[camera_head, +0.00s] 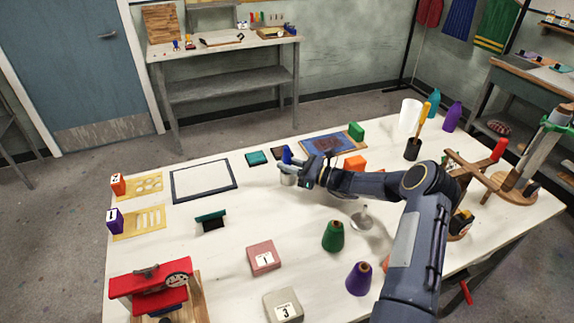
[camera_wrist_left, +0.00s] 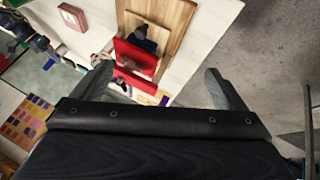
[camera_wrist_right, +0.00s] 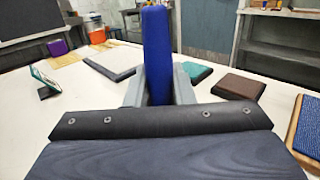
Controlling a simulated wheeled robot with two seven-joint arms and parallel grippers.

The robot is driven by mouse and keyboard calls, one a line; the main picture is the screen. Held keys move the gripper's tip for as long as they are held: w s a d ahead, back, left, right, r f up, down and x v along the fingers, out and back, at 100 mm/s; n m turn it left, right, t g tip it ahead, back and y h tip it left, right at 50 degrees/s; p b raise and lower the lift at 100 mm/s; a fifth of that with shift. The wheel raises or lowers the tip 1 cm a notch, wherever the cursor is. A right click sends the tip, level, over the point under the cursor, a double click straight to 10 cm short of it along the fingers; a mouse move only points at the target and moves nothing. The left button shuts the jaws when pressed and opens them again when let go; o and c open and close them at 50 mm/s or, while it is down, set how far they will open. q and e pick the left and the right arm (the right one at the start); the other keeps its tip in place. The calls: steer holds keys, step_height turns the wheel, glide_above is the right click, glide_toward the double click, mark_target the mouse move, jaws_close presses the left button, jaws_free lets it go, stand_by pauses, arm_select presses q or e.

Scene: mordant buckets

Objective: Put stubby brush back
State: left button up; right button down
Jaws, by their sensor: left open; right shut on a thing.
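My right gripper (camera_head: 303,174) is shut on a thick blue handle (camera_head: 287,156), which I take for the stubby brush. In the right wrist view, the blue handle (camera_wrist_right: 157,45) stands upright between the two fingers; its lower end is hidden. My left gripper (camera_wrist_left: 165,85) is open and empty above the red press (camera_wrist_left: 135,55), and is out of the head view.
A dark cup (camera_head: 413,149) holds a yellow-handled tool. Green (camera_head: 333,237) and purple (camera_head: 359,279) cones stand in front. Bare table lies around the pink block (camera_head: 263,258).

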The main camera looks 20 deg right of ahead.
steer(key=c, duration=1.7)
jaws_free()
steer(key=shift+f, duration=0.2)
steer(key=o, duration=0.4)
steer(key=shift+r, duration=0.15)
steer(key=shift+o, duration=0.2)
